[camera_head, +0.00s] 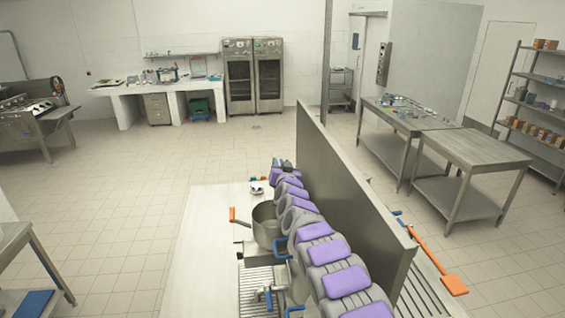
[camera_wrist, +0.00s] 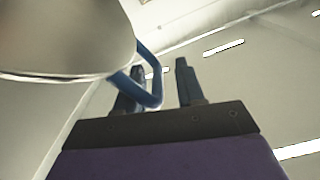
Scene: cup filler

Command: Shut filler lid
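In the wrist view a large rounded pale piece (camera_wrist: 60,35), which looks like the filler lid, fills the upper left. A blue loop handle (camera_wrist: 149,60) joins it. My gripper (camera_wrist: 158,78) has its two dark fingers apart; the loop reaches beside and partly across the left finger. I cannot tell if they touch. In the head view, my gripper lies at the arm's far end, too small to read.
A tall grey panel (camera_head: 345,190) runs close along the right of my arm. A drain grate (camera_head: 258,285) and blue-handled taps (camera_head: 268,293) are in front of the pot. A small white item (camera_head: 257,190) lies behind it. The counter's left side is clear.

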